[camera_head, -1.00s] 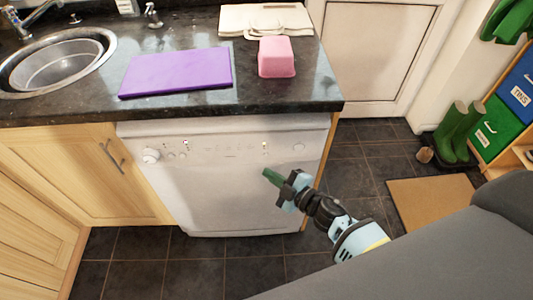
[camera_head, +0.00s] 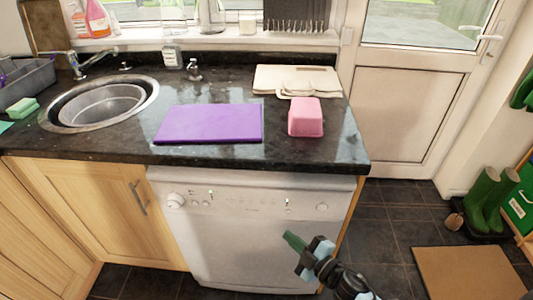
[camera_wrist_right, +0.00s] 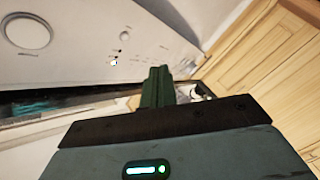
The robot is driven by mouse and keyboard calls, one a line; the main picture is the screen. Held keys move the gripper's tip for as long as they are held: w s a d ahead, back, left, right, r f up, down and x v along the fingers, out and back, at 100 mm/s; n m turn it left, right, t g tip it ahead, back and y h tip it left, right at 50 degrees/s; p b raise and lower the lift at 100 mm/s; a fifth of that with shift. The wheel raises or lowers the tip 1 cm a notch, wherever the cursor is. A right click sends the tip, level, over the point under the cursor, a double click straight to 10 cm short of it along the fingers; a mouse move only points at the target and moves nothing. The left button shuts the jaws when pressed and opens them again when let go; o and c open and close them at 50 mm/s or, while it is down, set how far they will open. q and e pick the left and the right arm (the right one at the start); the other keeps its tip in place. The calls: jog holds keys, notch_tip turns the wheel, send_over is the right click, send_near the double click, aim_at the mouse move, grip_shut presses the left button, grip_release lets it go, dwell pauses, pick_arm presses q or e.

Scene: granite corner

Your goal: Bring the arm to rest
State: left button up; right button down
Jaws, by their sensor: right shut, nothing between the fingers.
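My right gripper (camera_head: 294,241) is in front of the white dishwasher (camera_head: 240,245), below the edge of the counter. Its green fingers are shut with nothing between them. They also show in the right wrist view (camera_wrist_right: 157,88), pointing past the dishwasher's control panel (camera_wrist_right: 90,40). I cannot tell how close the fingertips are to the dishwasher front. My left gripper is in neither view.
On the dark granite counter (camera_head: 225,157) are a purple board (camera_head: 208,123), a pink container (camera_head: 306,117), pale boards (camera_head: 297,78) and a round sink (camera_head: 100,105). Green boots (camera_head: 485,195) stand near a brown mat (camera_head: 465,275). Dark floor lies right of the dishwasher.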

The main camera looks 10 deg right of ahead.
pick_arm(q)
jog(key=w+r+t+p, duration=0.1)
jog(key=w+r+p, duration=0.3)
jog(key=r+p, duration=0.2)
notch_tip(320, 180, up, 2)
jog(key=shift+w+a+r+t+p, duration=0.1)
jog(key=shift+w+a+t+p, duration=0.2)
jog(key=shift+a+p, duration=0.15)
pick_arm(e)
jog(key=s+d+f+m+g+h, duration=0.1)
jog(key=s+m, duration=0.6)
jog(key=s, duration=1)
jog(key=s+d+f+m+g+h, duration=0.1)
jog(key=s+d+m+g+h, duration=0.2)
jog(key=s, duration=1.3)
jog(key=m+g+h, duration=0.2)
jog(key=m, duration=0.1)
jog(key=shift+s+f+m+h, duration=0.15)
jog(key=shift+s+m+h, duration=0.15)
jog(key=shift+s+m, duration=0.1)
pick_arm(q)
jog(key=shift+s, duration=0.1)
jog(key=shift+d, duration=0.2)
